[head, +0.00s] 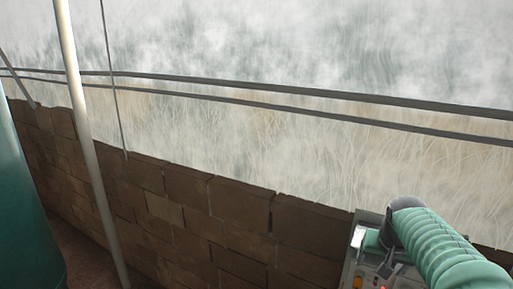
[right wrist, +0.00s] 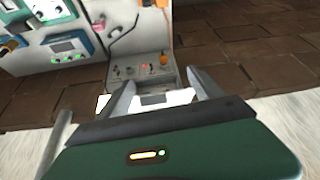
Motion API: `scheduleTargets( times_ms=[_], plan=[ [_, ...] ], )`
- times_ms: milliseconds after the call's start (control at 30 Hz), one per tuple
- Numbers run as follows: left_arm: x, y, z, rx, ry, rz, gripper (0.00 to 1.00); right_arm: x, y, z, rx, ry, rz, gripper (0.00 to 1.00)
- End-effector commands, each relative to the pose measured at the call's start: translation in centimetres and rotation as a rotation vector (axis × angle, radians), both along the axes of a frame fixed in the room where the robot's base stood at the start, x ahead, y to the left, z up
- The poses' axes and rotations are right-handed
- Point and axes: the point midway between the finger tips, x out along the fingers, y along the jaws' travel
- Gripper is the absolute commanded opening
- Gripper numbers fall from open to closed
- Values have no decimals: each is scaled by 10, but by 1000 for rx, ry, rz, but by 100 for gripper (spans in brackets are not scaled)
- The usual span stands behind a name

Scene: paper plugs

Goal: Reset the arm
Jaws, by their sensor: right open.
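My right gripper (right wrist: 160,77) shows in the right wrist view. Its two grey fingers are apart and nothing is held between them. Behind the fingers is a grey control panel (right wrist: 133,72) with small knobs, a red light and an orange knob. A white flat patch (right wrist: 152,98) shows between the finger bases; I cannot tell what it is. I cannot make out the right gripper's fingers in the head view. My left gripper is in neither view.
A ribbed teal tube (head: 440,245) crosses the lower right of the head view, in front of a grey box with buttons (head: 362,262). A brick wall (head: 190,205) runs below pale sheeting. A metal pole (head: 85,130) stands at the left, near a large green rounded shape (head: 22,215).

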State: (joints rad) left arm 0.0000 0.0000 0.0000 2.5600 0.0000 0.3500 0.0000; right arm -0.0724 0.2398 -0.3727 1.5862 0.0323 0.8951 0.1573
Motion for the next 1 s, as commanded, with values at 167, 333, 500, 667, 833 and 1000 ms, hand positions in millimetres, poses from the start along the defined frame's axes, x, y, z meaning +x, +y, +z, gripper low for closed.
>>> scheduleTargets(
  times_ms=[167, 333, 500, 667, 833, 1000],
  plan=[
    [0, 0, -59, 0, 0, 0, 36, -38, 42, -123, 31, 60, 110, 76],
    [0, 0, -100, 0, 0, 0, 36, -87, 82, -218, 45, 111, 222, 76],
    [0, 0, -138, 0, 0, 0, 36, -147, 116, -303, 44, 163, 338, 76],
    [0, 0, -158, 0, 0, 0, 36, -192, 134, -350, 37, 196, 416, 76],
    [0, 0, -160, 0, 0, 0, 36, -206, 139, -360, 34, 207, 443, 76],
    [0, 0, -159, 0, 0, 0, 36, -206, 139, -359, 34, 207, 442, 76]
  ],
)
